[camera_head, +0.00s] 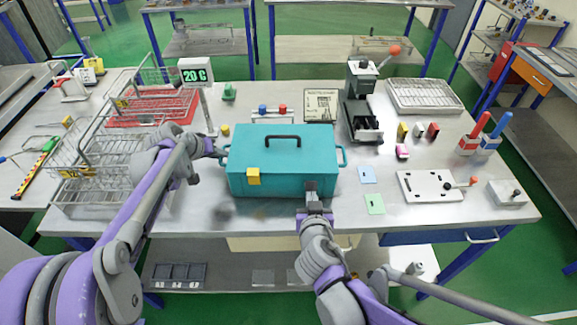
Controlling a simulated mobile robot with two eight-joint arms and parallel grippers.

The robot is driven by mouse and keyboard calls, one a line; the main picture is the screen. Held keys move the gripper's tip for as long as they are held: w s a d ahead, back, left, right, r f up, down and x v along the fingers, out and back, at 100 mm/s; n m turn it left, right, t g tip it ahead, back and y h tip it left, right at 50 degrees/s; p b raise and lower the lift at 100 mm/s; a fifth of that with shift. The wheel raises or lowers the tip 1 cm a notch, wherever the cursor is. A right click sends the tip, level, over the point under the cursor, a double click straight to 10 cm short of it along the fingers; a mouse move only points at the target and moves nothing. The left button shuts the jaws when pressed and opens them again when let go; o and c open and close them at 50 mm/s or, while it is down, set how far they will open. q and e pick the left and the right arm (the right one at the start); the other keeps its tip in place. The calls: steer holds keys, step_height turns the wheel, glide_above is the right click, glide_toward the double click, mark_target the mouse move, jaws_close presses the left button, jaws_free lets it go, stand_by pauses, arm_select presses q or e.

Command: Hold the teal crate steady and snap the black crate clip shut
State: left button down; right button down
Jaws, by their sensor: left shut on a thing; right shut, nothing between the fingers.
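The teal crate (290,155) stands on the grey workbench, its lid down and a black carry handle (283,140) on top. A yellow clip (253,176) sits on the left of its front face. My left gripper (221,153) is shut on the crate's left side handle, which is mostly hidden by the fingers. My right gripper (311,192) is shut and empty, at the right part of the crate's front face. The black crate clip is not clearly told apart from the dark fingertips there, so its position cannot be told.
Wire baskets (115,150) and a display reading 20 G (195,76) stand left of the crate. A black press (362,100) stands behind to the right. A white plate fixture (432,187), blue and green cards (374,204) and small coloured blocks lie to the right.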

steer(key=shift+w+r, duration=0.3)
steer(key=shift+r, duration=0.25)
stand_by(0.6)
steer(key=shift+w+r, duration=0.35)
steer(key=shift+w, duration=0.15)
stand_by(0.8)
steer(key=shift+s, duration=0.1)
steer(key=s, duration=0.4)
steer(key=shift+s, duration=0.4)
steer(key=shift+s, duration=0.1)
stand_by(0.4)
steer(key=v, duration=1.2)
steer(key=shift+a, duration=0.15)
